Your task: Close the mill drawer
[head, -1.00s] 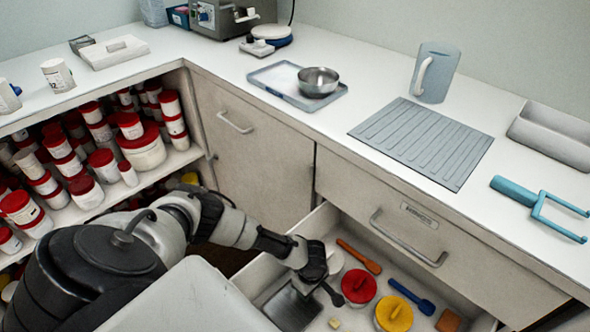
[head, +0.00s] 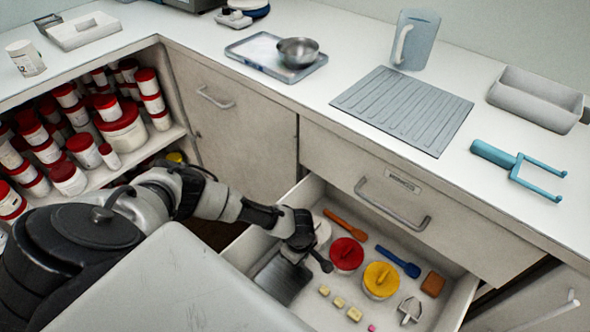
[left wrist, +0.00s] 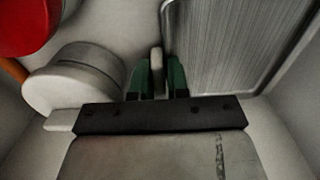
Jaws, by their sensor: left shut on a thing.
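An open drawer (head: 452,304) juts out below a closed, labelled drawer front with a bar handle (head: 392,205). The open drawer's own front is not visible. It holds a red-lidded tub (head: 346,254), a yellow-lidded tub (head: 381,279), a white round tub (head: 320,229) and a dark flat metal piece (head: 280,280). My left gripper (head: 297,250) is down inside the drawer, at its left side. In the left wrist view its green fingers (left wrist: 157,80) are shut on a narrow pale grey piece (left wrist: 157,62) beside the ribbed metal piece (left wrist: 235,45). I cannot tell what that piece belongs to. My right gripper is not in view.
The drawer also holds an orange spatula (head: 345,221), a blue spatula (head: 398,261), a brown block (head: 432,284) and small yellow pieces. The counter above carries a grey ribbed mat (head: 403,110) and a jug (head: 415,40). An open shelf of red-lidded jars (head: 122,122) stands left.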

